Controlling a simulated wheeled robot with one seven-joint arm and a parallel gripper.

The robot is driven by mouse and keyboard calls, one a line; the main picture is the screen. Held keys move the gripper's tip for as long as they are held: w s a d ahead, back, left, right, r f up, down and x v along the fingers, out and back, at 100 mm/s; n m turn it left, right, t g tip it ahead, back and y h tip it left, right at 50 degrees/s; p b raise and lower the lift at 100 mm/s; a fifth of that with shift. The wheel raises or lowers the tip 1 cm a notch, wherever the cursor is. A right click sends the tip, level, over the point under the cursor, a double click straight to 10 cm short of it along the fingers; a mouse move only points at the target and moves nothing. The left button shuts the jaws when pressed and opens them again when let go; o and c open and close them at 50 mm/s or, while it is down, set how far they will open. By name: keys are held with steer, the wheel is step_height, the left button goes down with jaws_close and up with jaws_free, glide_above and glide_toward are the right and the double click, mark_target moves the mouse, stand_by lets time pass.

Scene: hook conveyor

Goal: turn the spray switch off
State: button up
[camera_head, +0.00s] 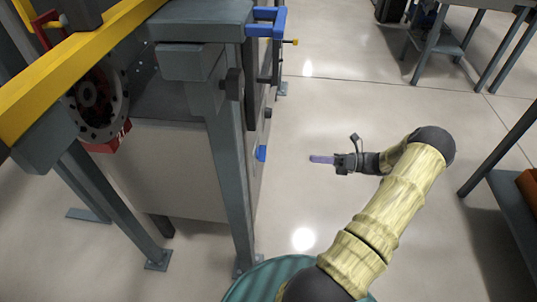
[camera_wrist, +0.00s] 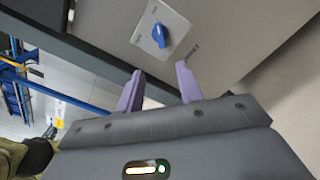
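The spray switch (camera_wrist: 160,35) is a blue knob on a pale square plate, at the top middle of the wrist view. It sits on a grey panel, beyond my fingertips. My gripper (camera_wrist: 160,80) shows two purple fingers spread apart with nothing between them. In the head view my gripper (camera_head: 321,159) points left toward the grey cabinet, with clear space between. A blue part (camera_head: 261,153) on the cabinet's right side lies level with it; I cannot tell for certain that it is the switch.
The grey cabinet (camera_head: 165,165) stands on the left with a steel leg (camera_head: 232,180) in front and a yellow rail (camera_head: 60,75) above. Tables stand at the right. The floor (camera_head: 335,110) between is clear.

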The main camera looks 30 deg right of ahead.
mark_target(262, 153)
steer(key=b+x, duration=0.3)
steer(key=x, duration=1.4)
steer(key=shift+w, duration=0.2)
steer(key=shift+a, duration=0.1)
steer(key=shift+c, duration=0.3)
steer(key=shift+s+d, duration=0.15)
steer(key=shift+d, duration=0.05)
jaws_close()
